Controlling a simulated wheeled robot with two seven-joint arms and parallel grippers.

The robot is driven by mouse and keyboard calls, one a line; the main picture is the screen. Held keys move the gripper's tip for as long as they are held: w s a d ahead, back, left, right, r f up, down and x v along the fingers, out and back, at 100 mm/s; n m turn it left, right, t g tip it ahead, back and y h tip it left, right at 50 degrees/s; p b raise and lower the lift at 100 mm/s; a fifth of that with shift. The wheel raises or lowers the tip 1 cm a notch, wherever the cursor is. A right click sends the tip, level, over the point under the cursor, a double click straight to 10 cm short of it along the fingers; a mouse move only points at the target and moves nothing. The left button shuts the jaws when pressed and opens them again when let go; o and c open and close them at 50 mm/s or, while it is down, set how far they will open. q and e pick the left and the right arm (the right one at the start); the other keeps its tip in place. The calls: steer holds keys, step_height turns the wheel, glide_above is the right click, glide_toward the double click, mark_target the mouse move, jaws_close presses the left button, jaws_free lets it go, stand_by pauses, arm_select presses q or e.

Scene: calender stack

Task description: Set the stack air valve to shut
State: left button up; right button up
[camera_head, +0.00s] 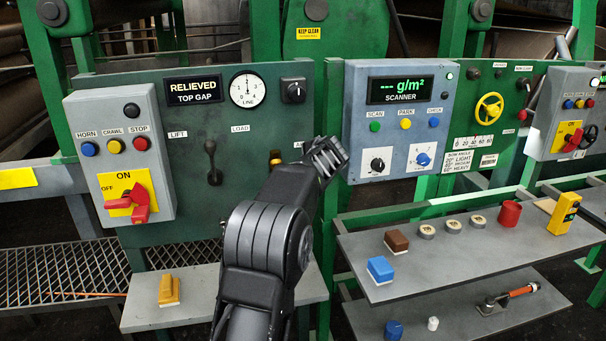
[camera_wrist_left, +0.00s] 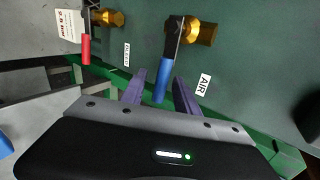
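The air valve has a brass body (camera_wrist_left: 203,33) and a lever with a blue grip (camera_wrist_left: 161,85). In the left wrist view the lever hangs down the picture, beside a tilted label reading AIR (camera_wrist_left: 203,86). My left gripper (camera_wrist_left: 160,92) is open. Its two purple-grey fingers stand on either side of the blue grip, with a gap visible on both sides. I cannot tell how deep the grip sits between them. In the head view my left gripper (camera_head: 325,160) is at the panel's right edge; its fingertips and the air valve's lever are hidden. My right gripper is not in view.
A second valve with a red grip (camera_wrist_left: 86,50) and brass body is beside the air valve. A grey shelf (camera_head: 450,250) with blocks and rolls stands at right.

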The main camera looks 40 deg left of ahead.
arm_select(q)
steer(key=shift+b+v, duration=0.5)
steer(key=shift+v, duration=1.8)
steer(key=shift+f, duration=0.15)
